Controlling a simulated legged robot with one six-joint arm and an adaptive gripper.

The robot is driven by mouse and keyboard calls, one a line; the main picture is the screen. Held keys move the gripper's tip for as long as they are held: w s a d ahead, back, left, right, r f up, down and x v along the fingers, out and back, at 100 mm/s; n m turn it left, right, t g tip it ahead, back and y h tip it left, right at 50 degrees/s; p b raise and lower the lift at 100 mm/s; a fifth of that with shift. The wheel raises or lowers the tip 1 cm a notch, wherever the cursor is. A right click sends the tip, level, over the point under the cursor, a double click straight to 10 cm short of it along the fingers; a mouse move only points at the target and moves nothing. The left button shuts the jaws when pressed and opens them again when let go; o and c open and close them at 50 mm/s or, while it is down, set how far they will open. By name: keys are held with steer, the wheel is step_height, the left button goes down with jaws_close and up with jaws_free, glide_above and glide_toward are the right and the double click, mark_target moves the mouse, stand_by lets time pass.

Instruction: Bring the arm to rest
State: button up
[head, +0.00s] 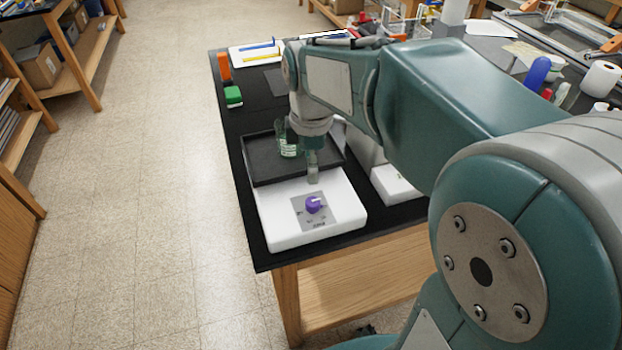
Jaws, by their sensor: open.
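My arm reaches from the right over the black table (240,185), bent down at the wrist. My gripper (313,178) points down, just behind the purple knob (314,204) on the front of a white device (275,222). It is open and nothing shows between its fingers; they look small and partly overlapped here, and I cannot tell if they touch the device. A green-tinted glass vessel (287,143) stands on the device's dark top plate (262,170), behind and left of the gripper, partly hidden by my wrist.
A green block (233,97) and an orange item (224,67) sit at the table's left edge. A white tray (244,57) with blue and yellow tools lies farther back. Right of my arm is a cluttered bench with a blue bottle (537,73). The floor at left is clear.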

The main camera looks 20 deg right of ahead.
steer(key=shift+r, duration=0.4)
